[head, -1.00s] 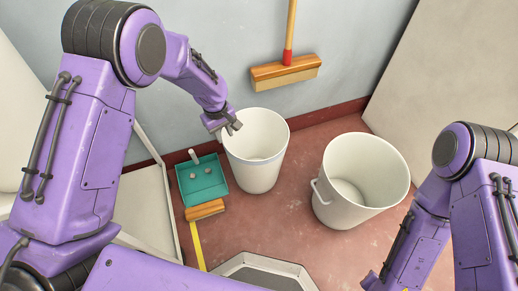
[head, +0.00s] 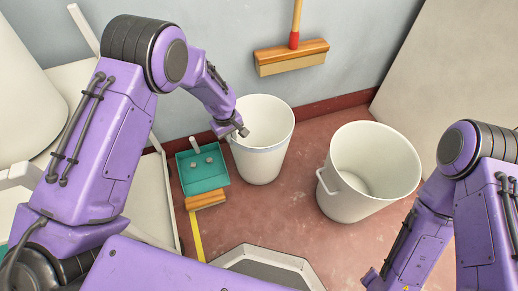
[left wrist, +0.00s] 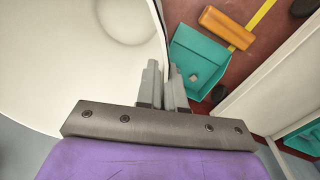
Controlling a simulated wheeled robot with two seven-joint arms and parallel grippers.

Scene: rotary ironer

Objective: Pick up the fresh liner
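No separate liner can be made out. The left white bin (head: 262,162) stands upright by the wall, with a thin grey-blue band below its rim. My left gripper (head: 238,132) is at the left part of this bin's rim. In the left wrist view its two fingers (left wrist: 164,85) are close together, and the bin's rim (left wrist: 157,28) runs down towards the narrow gap between them. I cannot tell whether they pinch it. The bin's inside is bare in the part that shows. My right arm is at the lower right, its gripper not in view.
A larger white bin (head: 340,195) with a side handle stands to the right. A teal dustpan (head: 203,177) with small grey lumps and an orange brush (head: 207,200) lie left of the bins. Red floor between the bins is clear.

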